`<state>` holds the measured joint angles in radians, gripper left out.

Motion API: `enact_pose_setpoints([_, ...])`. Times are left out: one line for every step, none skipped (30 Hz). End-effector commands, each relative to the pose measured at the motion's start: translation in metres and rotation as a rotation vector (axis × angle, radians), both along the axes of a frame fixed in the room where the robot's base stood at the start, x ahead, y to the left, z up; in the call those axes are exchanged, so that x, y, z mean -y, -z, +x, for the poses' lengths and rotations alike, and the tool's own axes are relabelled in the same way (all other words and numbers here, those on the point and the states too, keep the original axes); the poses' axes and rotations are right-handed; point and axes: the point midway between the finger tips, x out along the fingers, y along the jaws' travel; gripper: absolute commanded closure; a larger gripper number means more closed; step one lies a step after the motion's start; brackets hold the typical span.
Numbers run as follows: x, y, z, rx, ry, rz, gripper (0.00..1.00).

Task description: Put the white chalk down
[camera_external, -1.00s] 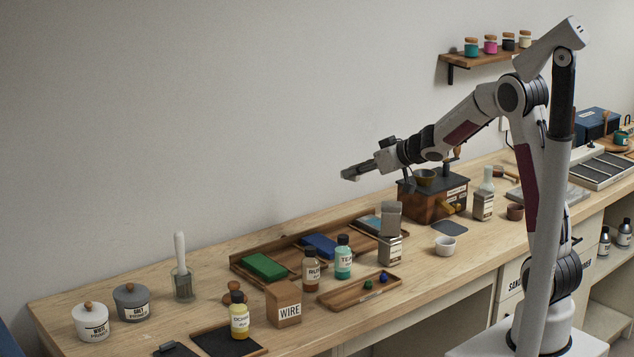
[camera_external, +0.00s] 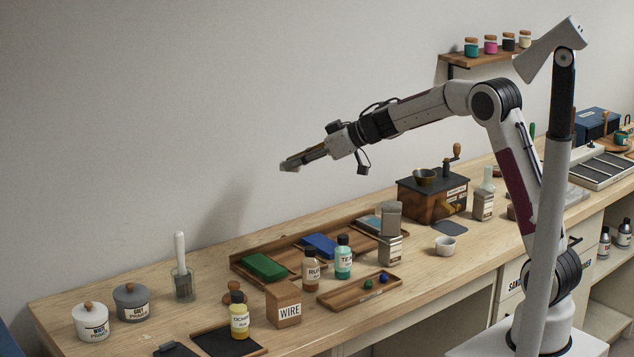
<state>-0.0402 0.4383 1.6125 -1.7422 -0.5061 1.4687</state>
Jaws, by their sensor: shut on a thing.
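My gripper (camera_external: 290,165) is high in the air over the back of the workbench, above the long wooden tray and near the wall. Its fingers point left and slightly down. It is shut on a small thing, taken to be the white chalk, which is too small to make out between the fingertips. No white chalk shows on the bench. A small wooden tray (camera_external: 338,297) near the front edge holds a small green piece (camera_external: 368,284) and a small blue piece (camera_external: 383,277).
The long wooden tray (camera_external: 243,275) holds a green block (camera_external: 264,267) and a blue block (camera_external: 319,245). Bottles (camera_external: 310,272), a WIRE box (camera_external: 289,308) and a grinder (camera_external: 433,197) stand around it. Lidded pots (camera_external: 91,322) stand at left.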

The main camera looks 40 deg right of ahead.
Motion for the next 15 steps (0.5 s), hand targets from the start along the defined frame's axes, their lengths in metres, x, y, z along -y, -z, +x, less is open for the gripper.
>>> enact_pose_setpoints([-0.019,0.001,0.002,0.000,-0.042,0.000,1.00])
enact_pose_setpoints([-0.029,0.001,0.003,0.000,-0.066,0.000,1.00])
enact_pose_setpoints([-0.043,0.002,0.003,-0.001,-0.100,0.000,1.00])
enact_pose_setpoints([-0.053,0.003,0.003,-0.001,-0.124,0.000,1.00])
enact_pose_setpoints([-0.063,0.005,0.002,-0.002,-0.148,0.001,1.00])
enact_pose_setpoints([-0.077,0.007,0.001,-0.001,-0.180,0.001,1.00])
enact_pose_setpoints([-0.087,0.008,0.001,-0.001,-0.204,0.001,1.00])
enact_pose_setpoints([-0.097,0.011,-0.001,-0.002,-0.228,0.000,1.00])
enact_pose_setpoints([-0.110,0.013,-0.003,-0.001,-0.261,0.001,1.00])
enact_pose_setpoints([-0.120,0.015,-0.004,-0.001,-0.284,0.001,1.00])
enact_pose_setpoints([-0.130,0.018,-0.006,-0.002,-0.308,0.001,1.00])
enact_pose_setpoints([-0.143,0.021,-0.009,-0.001,-0.339,0.002,1.00])
enact_pose_setpoints([-0.153,0.025,-0.011,-0.003,-0.362,0.002,1.00])
enact_pose_setpoints([-0.163,0.027,-0.014,-0.002,-0.387,0.003,1.00])
enact_pose_setpoints([-0.175,0.031,-0.017,-0.002,-0.417,0.001,1.00])
